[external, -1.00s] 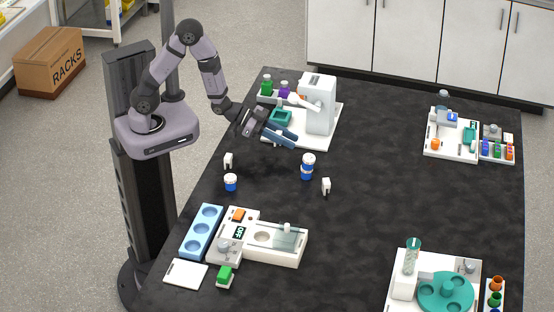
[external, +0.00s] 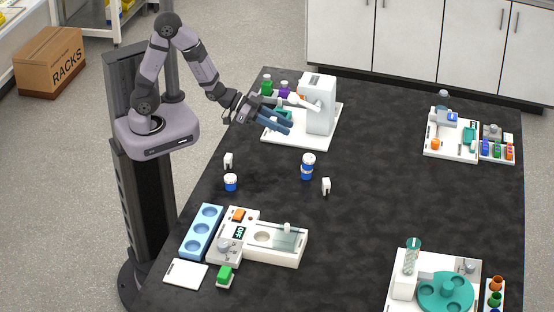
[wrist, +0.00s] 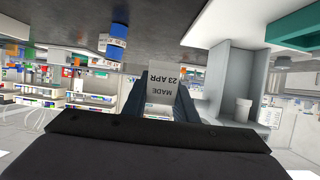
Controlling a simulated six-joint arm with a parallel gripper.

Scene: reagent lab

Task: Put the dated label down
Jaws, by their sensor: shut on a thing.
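The dated label (wrist: 163,78) is a pale tag reading "MADE 23 APR", upside down in the wrist view. It sits between the two dark fingers of my gripper (wrist: 161,95), which is shut on it. In the external view my gripper (external: 289,122) is above the table, in front of the tall white machine (external: 318,100); the label cannot be made out there. A blue-and-white jar (external: 307,166) stands on the table in front of the gripper, and a smaller blue jar (external: 230,182) stands further left.
Two small white pieces (external: 228,160) (external: 326,186) stand near the jars. A white station with a display (external: 275,245) and a light-blue holed rack (external: 201,233) are at the front left. A teal turntable station (external: 446,290) is at the front right. The table's middle right is clear.

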